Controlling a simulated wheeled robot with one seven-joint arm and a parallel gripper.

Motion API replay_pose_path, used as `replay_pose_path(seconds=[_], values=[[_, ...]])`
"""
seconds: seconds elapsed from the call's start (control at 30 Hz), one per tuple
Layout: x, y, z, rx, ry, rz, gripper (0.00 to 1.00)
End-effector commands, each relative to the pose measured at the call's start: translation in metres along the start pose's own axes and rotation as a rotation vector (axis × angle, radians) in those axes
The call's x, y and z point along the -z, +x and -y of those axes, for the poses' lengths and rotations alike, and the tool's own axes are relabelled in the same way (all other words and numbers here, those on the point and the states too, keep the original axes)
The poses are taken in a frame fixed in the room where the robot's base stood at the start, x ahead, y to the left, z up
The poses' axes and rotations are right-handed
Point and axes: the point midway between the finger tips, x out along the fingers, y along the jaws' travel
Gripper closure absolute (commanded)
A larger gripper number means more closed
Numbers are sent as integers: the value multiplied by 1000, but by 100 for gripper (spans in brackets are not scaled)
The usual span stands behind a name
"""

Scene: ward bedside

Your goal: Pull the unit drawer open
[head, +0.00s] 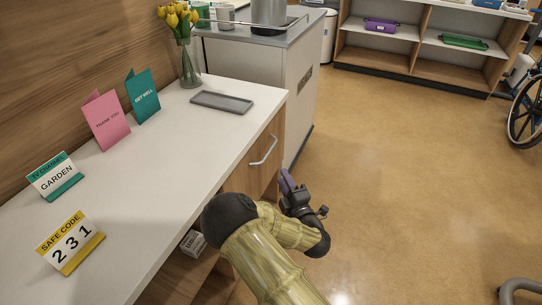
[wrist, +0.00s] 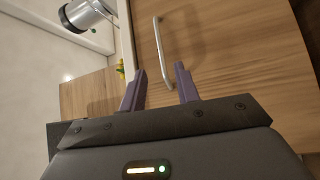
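The unit drawer (head: 247,181) has a wooden front under the white counter top. Its silver bar handle (head: 264,150) shows at the counter's front edge; the drawer looks shut. In the wrist view, the handle (wrist: 162,53) stands in front of the wooden drawer front (wrist: 240,60). My gripper (head: 286,180) is in front of the unit, below and right of the handle in the head view. In the wrist view, my gripper (wrist: 162,80) has its two purple fingers apart, and the handle's near end reaches toward the gap between them. I cannot tell whether they touch it.
The white counter top (head: 170,130) carries a grey tray (head: 221,102), a flower vase (head: 189,62), cards and signs. The floor (head: 400,190) to the right is clear. A wheelchair (head: 526,112) stands at the far right.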

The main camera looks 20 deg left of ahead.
Motion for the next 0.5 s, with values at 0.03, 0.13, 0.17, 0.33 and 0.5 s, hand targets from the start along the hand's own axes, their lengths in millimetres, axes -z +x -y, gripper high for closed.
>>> replay_pose_path(seconds=[0.03,0.13,0.17,0.33,0.5], values=[[0,10,1,-3,0,-3,68],[1,28,1,-3,0,-4,68],[1,33,1,-2,0,-4,68],[1,62,1,-3,0,-3,68],[0,89,1,-2,1,-3,68]])
